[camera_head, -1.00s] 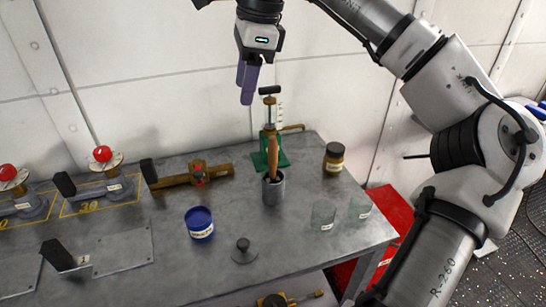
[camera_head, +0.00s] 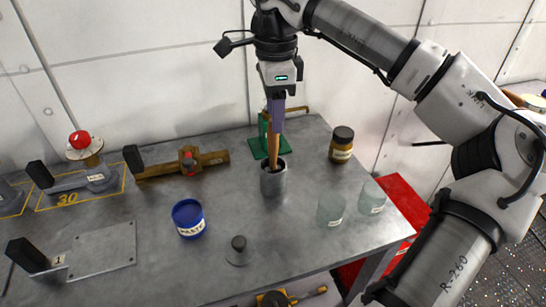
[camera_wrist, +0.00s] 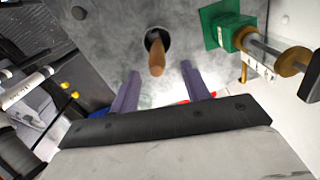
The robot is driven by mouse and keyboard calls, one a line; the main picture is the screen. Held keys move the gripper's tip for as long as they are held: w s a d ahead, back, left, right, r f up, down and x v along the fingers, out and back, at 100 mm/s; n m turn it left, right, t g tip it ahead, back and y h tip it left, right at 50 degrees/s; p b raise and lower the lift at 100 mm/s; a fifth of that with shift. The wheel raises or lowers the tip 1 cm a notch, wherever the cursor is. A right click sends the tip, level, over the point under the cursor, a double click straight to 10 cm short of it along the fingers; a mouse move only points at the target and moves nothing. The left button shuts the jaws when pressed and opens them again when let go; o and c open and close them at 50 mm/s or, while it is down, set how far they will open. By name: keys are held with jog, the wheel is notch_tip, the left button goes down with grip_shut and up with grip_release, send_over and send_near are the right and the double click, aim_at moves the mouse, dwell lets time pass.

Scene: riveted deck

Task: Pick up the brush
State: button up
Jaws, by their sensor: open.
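The brush (camera_head: 273,155) stands in a grey metal cup (camera_head: 273,184) on the workbench, its wooden handle pointing up and its lower end hidden inside the cup. My gripper (camera_head: 277,129) is above the cup, pointing down, and its purple fingers overlap the top of the handle in the head view. In the wrist view my gripper (camera_wrist: 160,78) is open and empty. The handle (camera_wrist: 156,55) shows there end-on, just past the gap between the fingertips, with the dark mouth of the cup around its base. I see no finger contact.
A green-based press (camera_head: 259,146) stands just behind the cup. An amber jar (camera_head: 341,145) and two clear glasses (camera_head: 331,210) are to the right. A blue paste tub (camera_head: 188,218), a dark-knobbed disc (camera_head: 238,251) and a brass valve (camera_head: 188,160) are to the left.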

aim_at(272, 139)
jog(key=f, duration=0.3)
jog(key=f+p, duration=0.1)
jog(key=f, duration=0.1)
jog(key=shift+s+a, duration=0.2)
jog(key=shift+a, duration=0.05)
jog(key=shift+r, duration=0.1)
grip_shut()
